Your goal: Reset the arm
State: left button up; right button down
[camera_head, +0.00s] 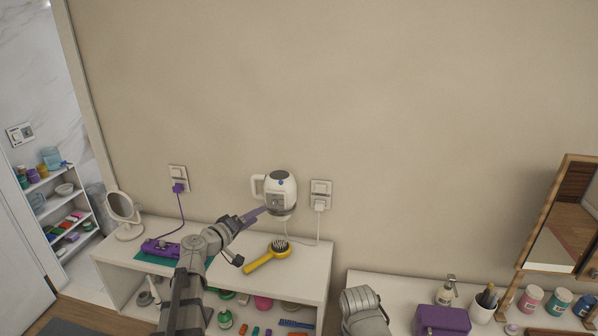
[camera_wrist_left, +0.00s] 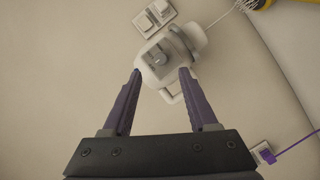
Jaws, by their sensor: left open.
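My left gripper (camera_head: 253,214) reaches up from the lower left, its purple fingers pointing at a white kettle-like appliance (camera_head: 281,191) by the wall. In the left wrist view, my left gripper (camera_wrist_left: 161,72) is open, with one fingertip on each side of the appliance's near part (camera_wrist_left: 164,58). I cannot tell whether the fingers touch it. A grey link of my right arm (camera_head: 364,312) shows at the bottom; its gripper is out of view.
Below the appliance is a white shelf unit (camera_head: 315,262) with a yellow hairbrush (camera_head: 267,256), a purple device (camera_head: 160,247) and a round mirror (camera_head: 121,208). A white cord runs to the wall socket (camera_head: 321,188). A purple box (camera_head: 442,320) stands at right. The upper wall is clear.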

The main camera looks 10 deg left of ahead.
pick_arm(q)
jog(key=s+d+f+m+g+h+b, duration=0.1)
jog(key=s+d+f+m+g, duration=0.4)
jog(key=d, duration=0.5)
jog(key=s+d+f+m+g, duration=0.2)
jog(key=s+d+f+g, duration=0.3)
jog(key=d+f, duration=0.4)
jog(key=s+f+m+g+y+b, duration=0.1)
jog(key=s+f+m+g+y, duration=0.1)
jog(key=s, duration=0.7)
jog(key=s+d+f+m+g+y, duration=0.1)
jog(key=s+f+g+y, duration=0.2)
jog(key=s, duration=0.6)
jog(key=f+y, duration=0.2)
jog(key=y, duration=0.1)
jog(key=shift+s+d+m+y+b, duration=0.15)
jog(key=shift+s+m+y+b, duration=0.1)
jog(key=shift+m+y+b, duration=0.15)
jog(key=shift+c, duration=0.2)
